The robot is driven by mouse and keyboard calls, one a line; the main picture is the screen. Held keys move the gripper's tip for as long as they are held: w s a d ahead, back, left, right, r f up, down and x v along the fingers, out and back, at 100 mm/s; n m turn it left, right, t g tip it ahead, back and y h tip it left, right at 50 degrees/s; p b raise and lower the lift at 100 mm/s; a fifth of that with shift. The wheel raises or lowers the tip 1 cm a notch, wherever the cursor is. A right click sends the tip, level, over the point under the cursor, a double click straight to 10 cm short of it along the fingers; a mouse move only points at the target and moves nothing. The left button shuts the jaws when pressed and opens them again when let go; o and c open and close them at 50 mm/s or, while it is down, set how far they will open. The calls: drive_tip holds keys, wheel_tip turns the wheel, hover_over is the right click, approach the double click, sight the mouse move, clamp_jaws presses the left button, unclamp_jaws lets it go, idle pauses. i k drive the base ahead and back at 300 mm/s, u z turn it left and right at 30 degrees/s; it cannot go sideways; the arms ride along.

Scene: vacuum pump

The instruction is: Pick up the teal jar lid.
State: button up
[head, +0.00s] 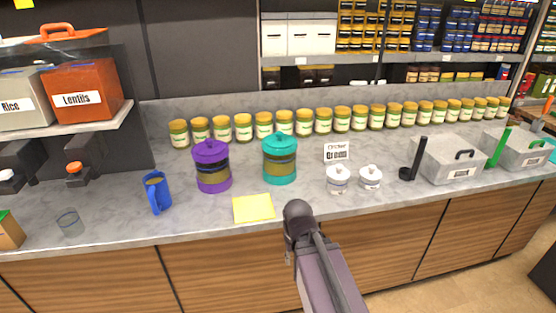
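The teal jar lid (280,143) sits on top of a teal jar (280,174) in the middle of the counter, in the head view. The lid has a round knob on top, and the jar has a clear middle band with dark and yellowish contents. My arm reaches up from the bottom of the view, with a dark rounded joint in front of the counter's edge, below and slightly right of the teal jar. My gripper itself does not show. Nothing touches the lid from above.
A purple lidded jar (212,167) stands left of the teal jar, with a blue jug (157,192) further left. A yellow paper (253,208) lies in front. Small white pots (338,180) stand to the right. A row of yellow-lidded jars (284,121) lines the back.

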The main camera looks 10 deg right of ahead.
sight(279, 140)
drive_tip(key=k, duration=1.35)
drive_tip(key=z, duration=0.3)
drive_tip(key=i, duration=1.15)
drive_tip(key=u, duration=0.3)
drive_tip(key=i, duration=0.8)
drive_tip(key=u, duration=0.5)
